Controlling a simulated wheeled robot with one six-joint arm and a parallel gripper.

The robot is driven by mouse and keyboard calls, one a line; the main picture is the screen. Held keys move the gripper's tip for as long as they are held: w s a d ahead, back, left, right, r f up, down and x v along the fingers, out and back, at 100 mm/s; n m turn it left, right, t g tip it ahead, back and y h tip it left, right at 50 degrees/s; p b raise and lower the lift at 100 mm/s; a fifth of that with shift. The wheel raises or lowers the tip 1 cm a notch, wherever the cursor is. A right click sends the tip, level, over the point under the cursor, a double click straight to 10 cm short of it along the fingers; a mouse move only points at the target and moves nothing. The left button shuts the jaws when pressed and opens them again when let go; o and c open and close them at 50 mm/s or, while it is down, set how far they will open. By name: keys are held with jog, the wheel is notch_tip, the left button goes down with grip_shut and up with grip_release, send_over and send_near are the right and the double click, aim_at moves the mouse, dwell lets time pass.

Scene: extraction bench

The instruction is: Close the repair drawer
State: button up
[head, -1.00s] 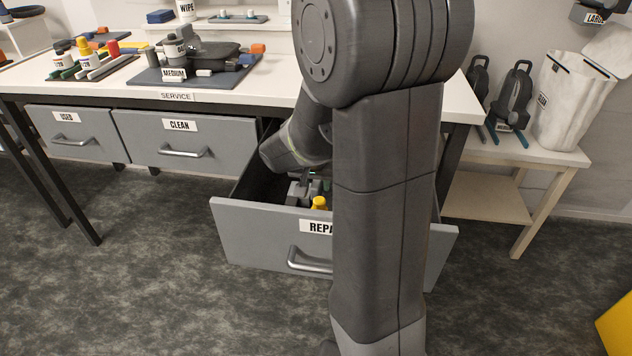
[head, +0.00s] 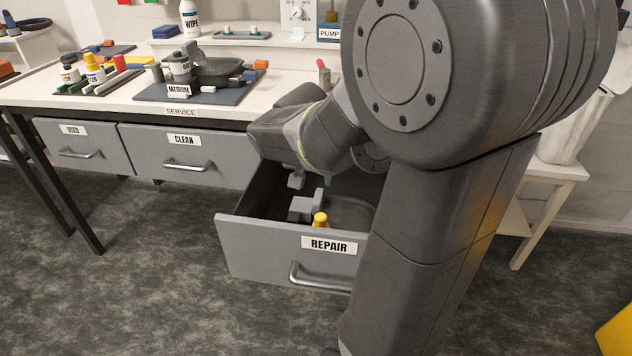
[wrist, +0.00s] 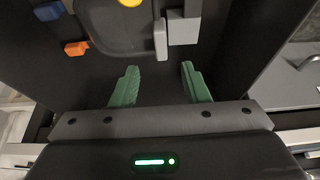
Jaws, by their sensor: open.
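The repair drawer (head: 262,244) is pulled well out from under the bench, its front labelled REPAIR and fitted with a bar handle (head: 318,279). The handle's right end is hidden behind my arm. Inside lie a grey part (head: 303,207) and a yellow-topped item (head: 320,219). My gripper (wrist: 160,85) is open and empty, with two green fingers pointing into the drawer's interior. In the head view it is over the rear part of the drawer, mostly hidden by my arm. The wrist view shows the dark drawer floor beyond the fingertips, with grey blocks (wrist: 183,28) ahead.
The used drawer (head: 84,150) and clean drawer (head: 185,157) to the left look shut. The bench top (head: 125,106) above carries a blue mat with parts. A low side table (head: 556,172) stands at the right. The floor before the drawer is clear.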

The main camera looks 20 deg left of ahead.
jog(key=shift+s+r, duration=0.25)
jog(key=shift+r, duration=0.3)
